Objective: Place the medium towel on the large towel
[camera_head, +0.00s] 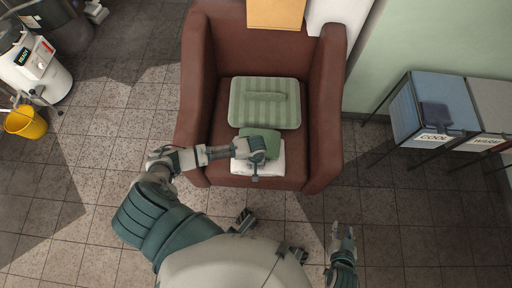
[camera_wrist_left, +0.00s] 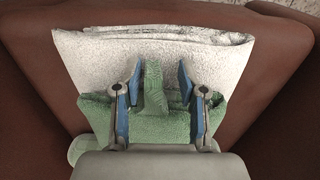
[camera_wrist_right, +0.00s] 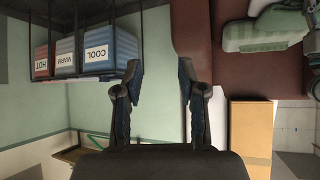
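A large light-green striped towel (camera_head: 264,102) with a raised ridge lies flat on the brown armchair's seat. A smaller plain green towel (camera_head: 271,135) lies in front of it, near the seat's front edge, overlapping a white towel (camera_head: 270,166). I cannot tell from size alone which smaller one is the medium towel. My left gripper (camera_wrist_left: 160,90) is open over the green towel (camera_wrist_left: 98,112), its fingers on either side of a raised green fold, with gaps showing. The white towel also shows in the left wrist view (camera_wrist_left: 150,50). My right gripper (camera_wrist_right: 160,85) is open and empty, right of my body, away from the towels.
The armchair (camera_head: 327,100) has high arms on both sides. A cardboard-coloured box (camera_head: 275,13) is behind it. Bins labelled COOL (camera_head: 425,105) and WARM (camera_head: 485,115) stand right. A yellow bucket (camera_head: 25,122) stands far left. Tiled floor around the chair is clear.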

